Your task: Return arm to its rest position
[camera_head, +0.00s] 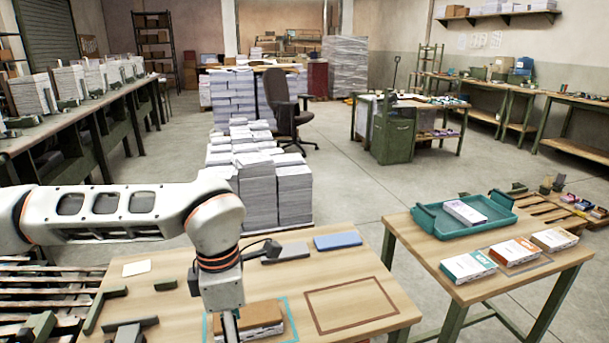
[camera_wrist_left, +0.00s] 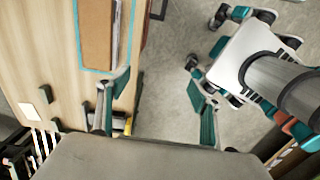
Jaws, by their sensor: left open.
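My left arm (camera_head: 110,215) comes in from the left across the near wooden table, with its wrist bent downward. My left gripper (camera_head: 230,327) is at the bottom edge of the head view, beside a brown-topped stack (camera_head: 255,313) inside a teal outline; its tips are cut off there. In the left wrist view my left gripper (camera_wrist_left: 155,100) has its two fingers wide apart with only floor between them, so it is open and empty. The stack (camera_wrist_left: 97,35) shows beyond the left finger. My right gripper is not in view.
The near table (camera_head: 180,300) also bears a blue block (camera_head: 338,240), a grey block (camera_head: 287,252), a white card (camera_head: 136,268) and an empty brown outline (camera_head: 352,304). A right-hand table (camera_head: 425,245) holds a teal tray (camera_head: 440,233) and booklet stacks (camera_head: 515,251). Paper piles (camera_head: 257,190) stand behind.

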